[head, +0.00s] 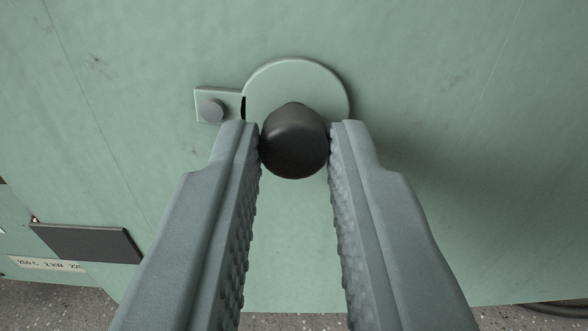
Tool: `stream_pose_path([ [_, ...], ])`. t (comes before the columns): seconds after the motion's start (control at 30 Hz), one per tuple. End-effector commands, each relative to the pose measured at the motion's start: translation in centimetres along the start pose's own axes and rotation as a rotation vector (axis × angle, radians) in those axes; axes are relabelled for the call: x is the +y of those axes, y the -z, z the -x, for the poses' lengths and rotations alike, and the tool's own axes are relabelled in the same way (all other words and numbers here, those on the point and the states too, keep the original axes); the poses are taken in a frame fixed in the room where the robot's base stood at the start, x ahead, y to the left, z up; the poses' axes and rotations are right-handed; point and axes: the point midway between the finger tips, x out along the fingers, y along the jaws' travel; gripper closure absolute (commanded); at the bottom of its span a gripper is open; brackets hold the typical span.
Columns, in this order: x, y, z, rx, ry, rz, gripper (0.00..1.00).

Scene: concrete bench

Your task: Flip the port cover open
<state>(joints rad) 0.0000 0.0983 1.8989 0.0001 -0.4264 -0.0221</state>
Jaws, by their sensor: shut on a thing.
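The port cover (270,82) is a round pale green disc on a green panel, at the upper middle of the head view. A dark round knob (294,142) stands out from its lower part. A small green tab with a grey bolt head (212,110) sits at the cover's left edge, with a narrow dark gap between tab and disc. My gripper (294,145) is shut on the knob, one finger touching each side. The fingers and knob hide the lower part of the cover. The cover appears to lie against the panel.
The green panel (450,100) is bare around the cover to the right and above. A dark rectangular plate (87,243) and a printed label (46,265) are at the lower left. Speckled concrete (50,303) shows along the bottom, with a dark curved thing (555,309) at the lower right.

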Motion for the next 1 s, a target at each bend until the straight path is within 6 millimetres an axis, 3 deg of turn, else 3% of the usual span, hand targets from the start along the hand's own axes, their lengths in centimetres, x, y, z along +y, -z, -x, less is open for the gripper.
stream_pose_path([
  [0.4, 0.02, 0.83, 0.0, 0.001, 0.0, 0.258, 1.0],
  [0.77, 0.01, 0.9, 0.01, 0.001, 0.0, 0.281, 1.0],
  [0.8, 0.01, 0.9, 0.01, 0.001, 0.0, 0.28, 0.77],
  [0.9, 0.01, 0.89, 0.01, 0.001, 0.0, 0.28, 0.58],
  [1.0, 0.01, 0.87, 0.01, 0.0, 0.0, 0.28, 0.58],
])
